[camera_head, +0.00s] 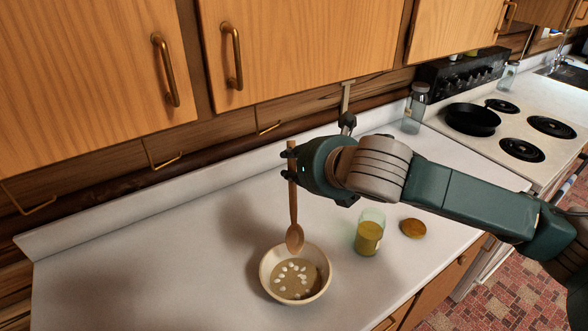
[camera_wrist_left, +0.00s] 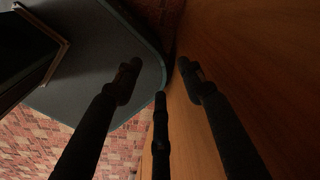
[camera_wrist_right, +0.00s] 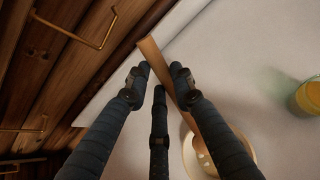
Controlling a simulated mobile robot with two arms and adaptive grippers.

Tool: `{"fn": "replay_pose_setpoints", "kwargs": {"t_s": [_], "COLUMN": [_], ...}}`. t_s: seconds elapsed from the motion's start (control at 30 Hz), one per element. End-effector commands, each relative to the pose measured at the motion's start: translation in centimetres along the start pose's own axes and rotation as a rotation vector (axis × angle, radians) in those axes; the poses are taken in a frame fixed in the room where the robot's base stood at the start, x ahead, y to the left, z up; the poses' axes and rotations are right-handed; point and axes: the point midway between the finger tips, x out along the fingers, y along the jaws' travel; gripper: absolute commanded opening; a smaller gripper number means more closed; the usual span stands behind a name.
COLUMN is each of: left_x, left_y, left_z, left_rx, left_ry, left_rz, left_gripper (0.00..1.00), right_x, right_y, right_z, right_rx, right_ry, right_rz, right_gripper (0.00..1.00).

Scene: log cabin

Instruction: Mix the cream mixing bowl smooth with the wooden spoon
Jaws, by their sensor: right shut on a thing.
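The cream mixing bowl (camera_head: 266,276) stands on the white counter in the head view, holding a tan mixture with several white lumps on top. My right gripper (camera_head: 288,160) is shut on the wooden spoon (camera_head: 294,236) near the top of its handle. The spoon hangs nearly upright, head down, over the far part of the bowl; I cannot tell whether its tip touches the mixture. In the right wrist view the spoon handle (camera_wrist_right: 178,82) runs between the fingers toward the bowl (camera_wrist_right: 189,158). My left gripper (camera_wrist_left: 160,80) shows only in its wrist view, fingers apart and empty near a wooden panel.
A glass jar with yellow contents (camera_head: 368,238) stands right of the bowl, with a round golden-brown lid (camera_head: 413,228) beside it. A clear jar (camera_head: 415,108) stands at the back near the stove, which holds a black pan (camera_head: 472,119). Cabinets overhang the counter. Counter left of the bowl is clear.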

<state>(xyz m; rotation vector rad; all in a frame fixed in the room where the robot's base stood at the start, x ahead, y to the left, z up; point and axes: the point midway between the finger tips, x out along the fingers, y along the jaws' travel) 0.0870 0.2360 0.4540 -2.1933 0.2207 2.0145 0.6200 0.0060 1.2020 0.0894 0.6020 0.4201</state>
Motion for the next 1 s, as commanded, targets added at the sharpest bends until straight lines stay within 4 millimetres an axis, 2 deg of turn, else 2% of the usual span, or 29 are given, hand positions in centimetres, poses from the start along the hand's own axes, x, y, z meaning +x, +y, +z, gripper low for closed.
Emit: {"fn": "replay_pose_setpoints", "kwargs": {"t_s": [0.03,0.3,1.0], "left_x": [0.9,3.0,4.7], "left_y": [0.0,-0.1,0.1], "left_z": [-0.1,-0.4,-0.1], "left_rx": [0.0,-0.001,0.001], "left_ry": [0.002,0.008,0.005], "left_rz": [-0.001,-0.002,0.0], "left_gripper": [0.4,0.4,0.4], "right_x": [0.7,3.2,3.0], "right_y": [-0.3,-1.2,-1.1], "right_z": [-0.3,-0.4,-7.4], "right_rx": [0.001,0.001,-0.001], "right_ry": [-0.001,-0.002,0.001], "right_rz": [0.0,0.0,0.001], "right_gripper": [0.0,0.0,0.0]}}
